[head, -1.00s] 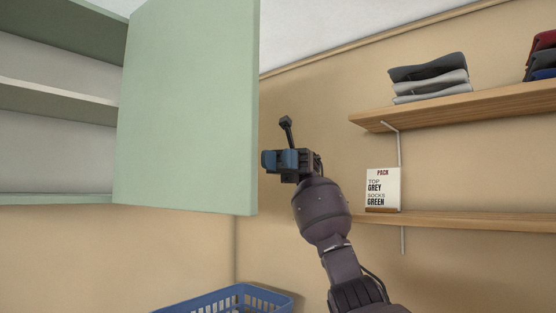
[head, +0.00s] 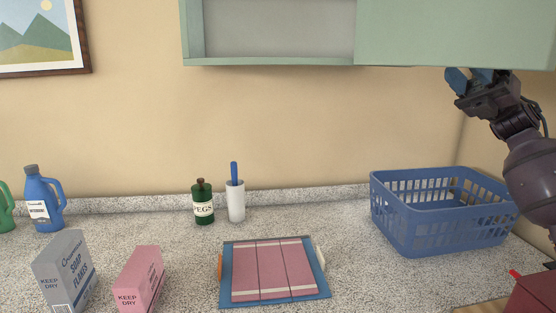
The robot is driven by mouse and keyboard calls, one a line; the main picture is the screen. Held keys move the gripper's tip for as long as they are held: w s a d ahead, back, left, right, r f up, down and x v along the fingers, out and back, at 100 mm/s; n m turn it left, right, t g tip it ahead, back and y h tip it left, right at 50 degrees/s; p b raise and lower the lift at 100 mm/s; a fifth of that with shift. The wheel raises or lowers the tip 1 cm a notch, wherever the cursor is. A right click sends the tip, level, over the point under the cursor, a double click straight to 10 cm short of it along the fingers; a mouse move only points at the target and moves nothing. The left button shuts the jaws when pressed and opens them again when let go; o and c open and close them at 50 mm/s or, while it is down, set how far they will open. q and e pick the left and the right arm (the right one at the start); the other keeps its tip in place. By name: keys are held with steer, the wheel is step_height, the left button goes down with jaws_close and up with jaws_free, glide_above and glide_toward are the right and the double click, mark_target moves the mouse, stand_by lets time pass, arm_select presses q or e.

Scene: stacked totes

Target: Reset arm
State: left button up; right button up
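My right arm comes in from the right edge of the head view, raised. Its dark gripper with blue fingers (head: 471,80) is at the lower edge of the green cabinet door (head: 455,32), above the blue laundry basket (head: 442,244). Nothing clearly shows in its fingers, and their opening is hard to make out at this angle. My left gripper is out of view.
A blue-edged board (head: 226,268) with pink panels lies in front. The cabinet's left part (head: 280,30) is open.

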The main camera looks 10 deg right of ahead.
steer(key=w+a+f+m+t+h, duration=0.1)
steer(key=w+f+m+t+h, duration=0.2)
steer(key=f+m+t+h, duration=0.65)
steer(key=w+a+f+m+t+h, duration=0.2)
steer(key=w+f+m+t+h, duration=0.15)
steer(key=f+m+t, duration=1)
steer(key=s+a+f+m+g+h, duration=0.1)
steer(key=s+f+m+g+h, duration=0.25)
steer(key=f+m+h, duration=0.35)
steer(key=s+a+f+m+g+h, duration=0.1)
steer(key=s+f+m+g+h, duration=0.3)
steer(key=f+m, duration=0.4)
steer(key=s+a+f+m+g+h, duration=0.2)
steer(key=s+f+m+g, duration=0.15)
steer(key=s+f, duration=0.4)
steer(key=s+a+f+m+g+h, duration=0.1)
steer(key=s+a+f+m+g, duration=0.15)
steer(key=s+f+g, duration=0.45)
steer(key=s+a+f+m+g+y, duration=0.1)
steer(key=s+a+f+g, duration=0.15)
steer(key=s, duration=0.55)
steer(key=s+a+f+m+g, duration=0.15)
steer(key=s+a, duration=0.25)
steer(key=s, duration=0.4)
steer(key=w+f+n+t+y, duration=0.1)
steer(key=w+f+t, duration=0.6)
steer(key=f, duration=0.4)
steer(key=shift+w+f, duration=0.2)
steer(key=shift+d+n, duration=0.1)
steer(key=shift+n, duration=0.15)
